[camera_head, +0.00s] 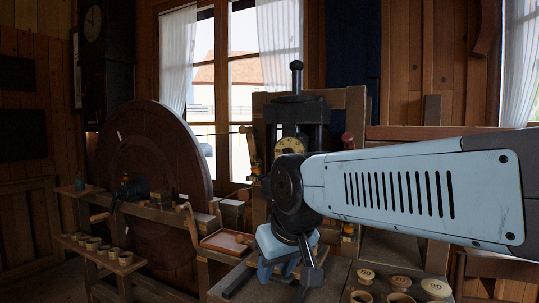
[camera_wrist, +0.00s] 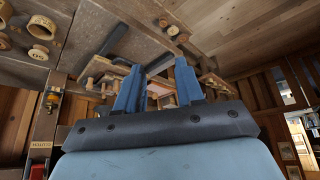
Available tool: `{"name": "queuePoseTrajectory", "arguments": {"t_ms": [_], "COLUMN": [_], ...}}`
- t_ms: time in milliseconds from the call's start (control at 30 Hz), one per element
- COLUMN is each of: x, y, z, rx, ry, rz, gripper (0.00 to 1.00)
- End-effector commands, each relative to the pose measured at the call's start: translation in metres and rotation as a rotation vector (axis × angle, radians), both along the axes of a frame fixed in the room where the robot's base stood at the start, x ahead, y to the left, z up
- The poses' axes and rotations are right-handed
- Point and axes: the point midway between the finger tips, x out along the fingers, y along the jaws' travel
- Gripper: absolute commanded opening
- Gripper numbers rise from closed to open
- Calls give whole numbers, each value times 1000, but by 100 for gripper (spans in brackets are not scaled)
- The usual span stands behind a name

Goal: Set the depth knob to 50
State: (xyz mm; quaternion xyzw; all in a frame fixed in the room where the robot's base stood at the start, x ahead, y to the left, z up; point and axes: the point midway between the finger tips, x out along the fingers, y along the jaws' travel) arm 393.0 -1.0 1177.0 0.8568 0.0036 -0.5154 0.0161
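A round brass-coloured dial (camera_head: 290,146), which looks like the depth knob, sits on the front of a dark upright machine (camera_head: 297,112). Its markings are too small to read. My arm passes close in front of the machine and hides its lower part. My gripper (camera_head: 285,272) hangs below and in front of the dial, pointing down, apart from it. In the wrist view my gripper (camera_wrist: 158,72) shows two blue fingers spread apart with nothing held between them. I cannot make out the dial in the wrist view.
Numbered wooden discs (camera_head: 400,282) lie on the bench at the lower right. A large wooden wheel (camera_head: 150,180) stands at left, with several small cups (camera_head: 98,246) on a low shelf before it. A reddish tray (camera_head: 229,242) lies left of my gripper.

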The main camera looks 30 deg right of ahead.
Motion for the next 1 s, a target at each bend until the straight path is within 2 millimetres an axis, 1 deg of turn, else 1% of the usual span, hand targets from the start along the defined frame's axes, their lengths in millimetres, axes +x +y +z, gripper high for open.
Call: {"name": "queuePoseTrajectory", "arguments": {"t_ms": [67, 167, 267, 400, 467, 600, 667, 700, 767, 900, 1000], "x": [6, 19, 39, 72, 87, 126, 143, 155, 174, 217, 245], "y": [-4, -13, -25, -43, -49, -64, -69, -72, -76, -81, -82], "z": [4, 14, 29, 55, 66, 94, 107, 115, 128, 157, 175], "rx": [-60, -202, -401, -688, -802, -1050, -1146, -1206, -1290, -1451, -1529], "ry": [14, 51, 114, 243, 309, 487, 575, 637, 736, 992, 1177], "rz": [50, 184, 377, 673, 798, 1082, 1202, 1281, 1395, 1648, 1795], "gripper": [37, 37, 37, 37, 37, 37, 37, 37, 37, 37, 37]}}
